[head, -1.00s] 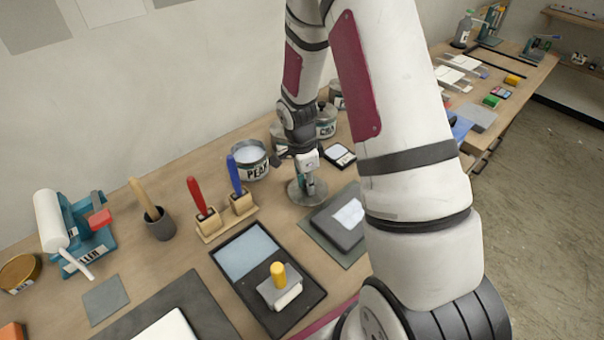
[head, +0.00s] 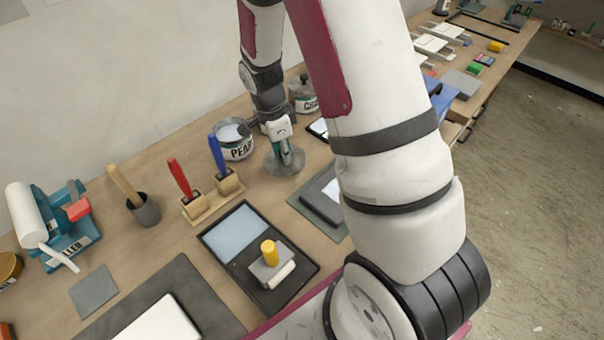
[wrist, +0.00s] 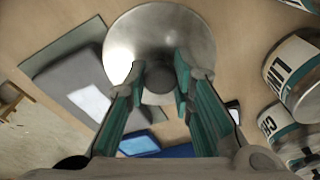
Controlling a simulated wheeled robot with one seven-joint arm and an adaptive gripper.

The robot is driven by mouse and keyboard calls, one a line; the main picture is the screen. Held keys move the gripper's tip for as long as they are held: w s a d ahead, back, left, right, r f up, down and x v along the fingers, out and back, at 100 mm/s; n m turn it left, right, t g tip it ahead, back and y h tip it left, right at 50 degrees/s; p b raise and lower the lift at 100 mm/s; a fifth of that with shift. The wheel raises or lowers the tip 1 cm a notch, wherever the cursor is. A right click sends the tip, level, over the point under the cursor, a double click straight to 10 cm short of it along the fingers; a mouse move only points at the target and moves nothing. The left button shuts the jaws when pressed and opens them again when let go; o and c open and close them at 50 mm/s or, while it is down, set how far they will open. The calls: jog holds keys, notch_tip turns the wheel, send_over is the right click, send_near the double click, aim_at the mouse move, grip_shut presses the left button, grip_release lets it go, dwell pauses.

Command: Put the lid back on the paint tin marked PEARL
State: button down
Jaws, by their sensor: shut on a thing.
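The paint tin marked PEAR… (head: 238,152) stands open near the wall in the head view, with pale paint inside; the end of its label is hidden. A round grey metal lid (head: 272,166) is just to its right and nearer the front, apart from it. My gripper (head: 288,155) is shut on the lid's knob from above. In the wrist view the lid (wrist: 130,40) lies across the fingertips of my gripper (wrist: 158,80), roughly level. I cannot tell whether the lid touches the bench. The PEARL tin is not recognisable in the wrist view.
Another tin (head: 305,98) stands behind my wrist; a LIM… tin (wrist: 292,78) shows in the wrist view. Upright blue (head: 217,156) and red (head: 180,178) handles stand in a wooden rack left of the lid. A black tray (head: 215,240) and a dark grey block (head: 318,198) lie in front.

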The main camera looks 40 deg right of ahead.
jog(key=w+a+r+b, duration=0.1)
jog(key=w+a+r, duration=0.3)
jog(key=w, duration=0.5)
jog(key=w+a+r, duration=0.3)
jog(key=w+r, duration=0.2)
jog(key=w, duration=0.4)
notch_tip(320, 180, down, 6)
jog(key=b, duration=0.1)
jog(key=shift+d+y, duration=0.2)
jog(key=shift+y, duration=0.1)
jog(key=shift+f, duration=0.1)
jog(key=shift+f+b, duration=0.15)
jog(key=shift+b, duration=0.25)
dwell(1.7)
jog(key=c, duration=0.8)
grip_release()
